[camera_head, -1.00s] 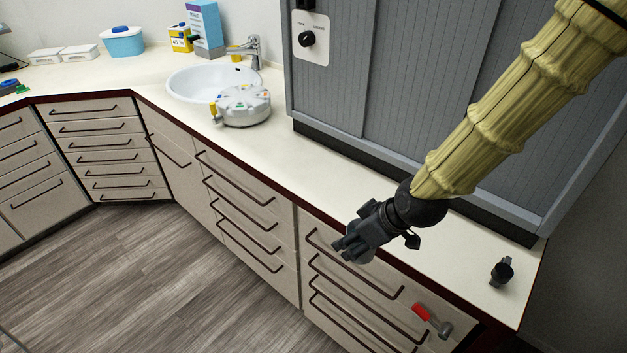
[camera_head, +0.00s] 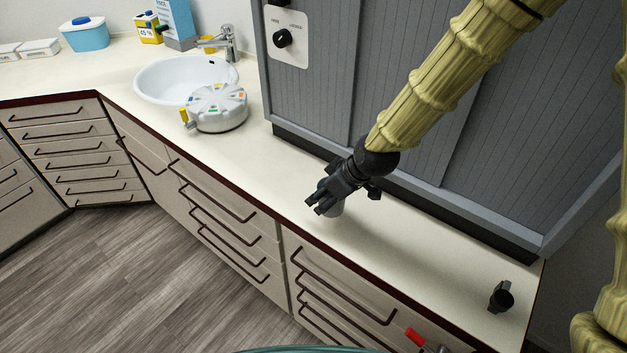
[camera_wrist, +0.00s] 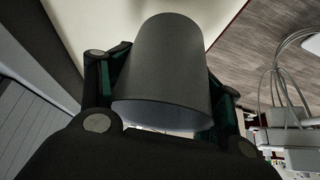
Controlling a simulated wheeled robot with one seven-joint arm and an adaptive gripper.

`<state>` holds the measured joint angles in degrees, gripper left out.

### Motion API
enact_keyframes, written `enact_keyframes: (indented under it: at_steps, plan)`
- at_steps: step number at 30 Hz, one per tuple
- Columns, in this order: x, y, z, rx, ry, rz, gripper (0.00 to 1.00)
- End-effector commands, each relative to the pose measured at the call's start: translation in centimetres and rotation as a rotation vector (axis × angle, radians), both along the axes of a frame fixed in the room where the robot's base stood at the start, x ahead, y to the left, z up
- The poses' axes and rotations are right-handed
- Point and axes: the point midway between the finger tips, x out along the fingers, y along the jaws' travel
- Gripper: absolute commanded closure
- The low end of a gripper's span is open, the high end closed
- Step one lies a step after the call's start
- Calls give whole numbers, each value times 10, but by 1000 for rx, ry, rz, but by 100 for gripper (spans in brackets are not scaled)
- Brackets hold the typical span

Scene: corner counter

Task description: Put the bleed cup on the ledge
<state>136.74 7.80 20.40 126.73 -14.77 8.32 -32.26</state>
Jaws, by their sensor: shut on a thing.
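The bleed cup, a plain grey cup, is in my gripper (camera_head: 318,202). In the head view only a small part of the cup (camera_head: 336,210) shows below the fingers. In the wrist view the cup (camera_wrist: 165,70) fills the middle, with a finger on each side and its open rim toward the camera. My gripper is shut on it, over the cream counter top (camera_head: 380,235) near its front edge. I cannot tell whether the cup touches the counter. No separate ledge can be made out for certain.
A grey shuttered cabinet (camera_head: 400,70) stands along the back of the counter. A black fitting (camera_head: 501,296) stands at the right end. A white round device (camera_head: 217,107) sits beside the sink (camera_head: 160,82). The counter around my gripper is clear.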

Motion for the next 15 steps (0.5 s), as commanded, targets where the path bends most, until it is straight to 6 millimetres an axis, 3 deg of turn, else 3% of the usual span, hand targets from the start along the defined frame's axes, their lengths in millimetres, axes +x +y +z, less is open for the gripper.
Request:
enact_keyframes:
  at_steps: [6, 15]
  plan:
    - [41, 19, -2, 1, 1, 2, 61]
    - [66, 30, -7, 0, 1, 3, 61]
